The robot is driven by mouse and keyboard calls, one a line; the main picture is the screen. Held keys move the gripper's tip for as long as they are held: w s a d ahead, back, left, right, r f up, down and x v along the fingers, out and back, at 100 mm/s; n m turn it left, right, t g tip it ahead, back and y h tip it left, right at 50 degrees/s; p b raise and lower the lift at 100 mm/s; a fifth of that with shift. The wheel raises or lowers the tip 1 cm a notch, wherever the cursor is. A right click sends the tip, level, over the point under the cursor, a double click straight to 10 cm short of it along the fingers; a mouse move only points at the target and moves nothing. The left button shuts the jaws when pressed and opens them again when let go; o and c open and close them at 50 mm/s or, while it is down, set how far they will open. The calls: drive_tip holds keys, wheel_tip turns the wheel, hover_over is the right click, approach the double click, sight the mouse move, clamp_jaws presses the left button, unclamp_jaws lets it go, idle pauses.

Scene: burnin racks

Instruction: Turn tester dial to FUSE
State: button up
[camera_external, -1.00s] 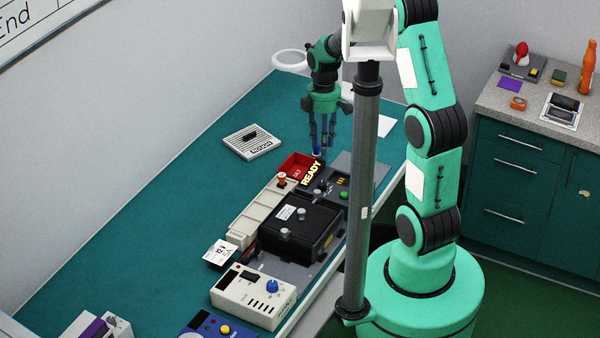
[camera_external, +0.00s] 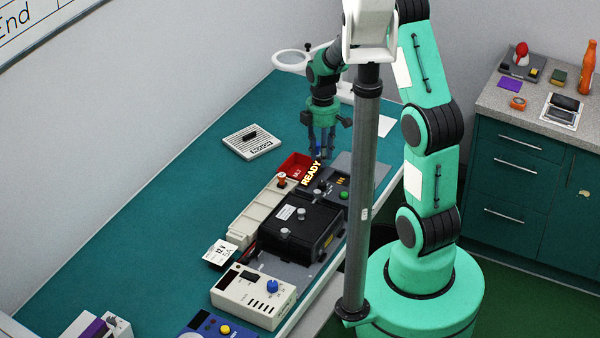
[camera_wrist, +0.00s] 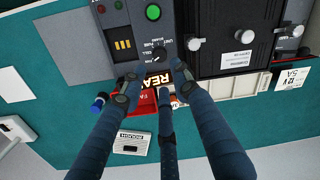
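The tester is a grey panel (camera_wrist: 110,20) with a green button and printed labels; it also shows in the external view (camera_external: 347,172). Its small dark dial (camera_wrist: 158,53) with a pale pointer sits between my fingertips in the wrist view. The tiny lettering around the dial is too small to read surely, so its setting is unclear. My gripper (camera_wrist: 160,88) points down with its fingers apart, on either side of the dial. Whether the fingers touch the dial I cannot tell.
A glowing READY label (camera_external: 312,172) and a red tray (camera_external: 295,164) lie close by. A black fixture (camera_external: 300,229) with knobs and a beige rack (camera_external: 258,214) stand nearer. A white ROUGH tray (camera_external: 252,141) is left.

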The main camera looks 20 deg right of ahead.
sight(321, 182)
drive_tip(key=f, duration=0.6)
drive_tip(key=f+b, duration=0.1)
drive_tip(key=f, duration=0.2)
drive_tip(key=shift+s+f, duration=0.25)
drive_tip(key=shift+f, duration=0.05)
clamp_jaws()
